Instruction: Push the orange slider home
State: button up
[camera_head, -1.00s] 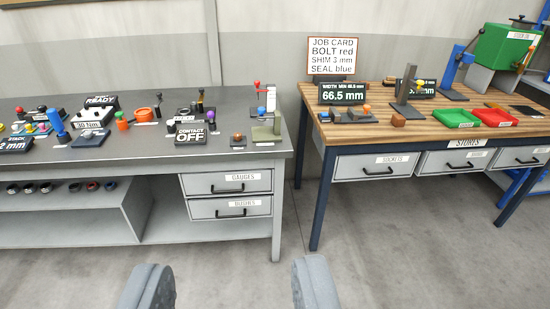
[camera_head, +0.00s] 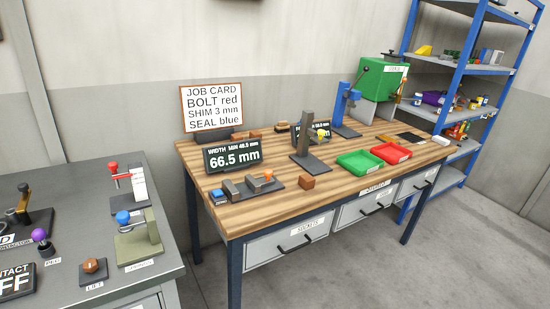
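On the wooden-topped bench (camera_head: 300,207) stands a low dark fixture (camera_head: 283,184) with grey blocks and a small orange part (camera_head: 267,177) on top. This orange part looks like the slider, but it is too small to tell how far along its base it sits. A black display (camera_head: 233,155) right behind reads "WIDTH MIN 48.5 mm" and "66.5 mm". My gripper is out of the picture.
A dark upright post (camera_head: 304,140), a brown block (camera_head: 307,182), a green tray (camera_head: 359,161) and a red tray (camera_head: 391,152) stand to the right. A grey bench (camera_head: 70,185) with levers and knobs is at left. Floor at the lower right is clear.

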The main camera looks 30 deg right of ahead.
aim_at(256, 186)
jog(key=z, duration=0.2)
jog(key=i, duration=1.35)
jog(key=z, duration=0.45)
jog(key=i, duration=1.1)
jog(key=z, duration=0.2)
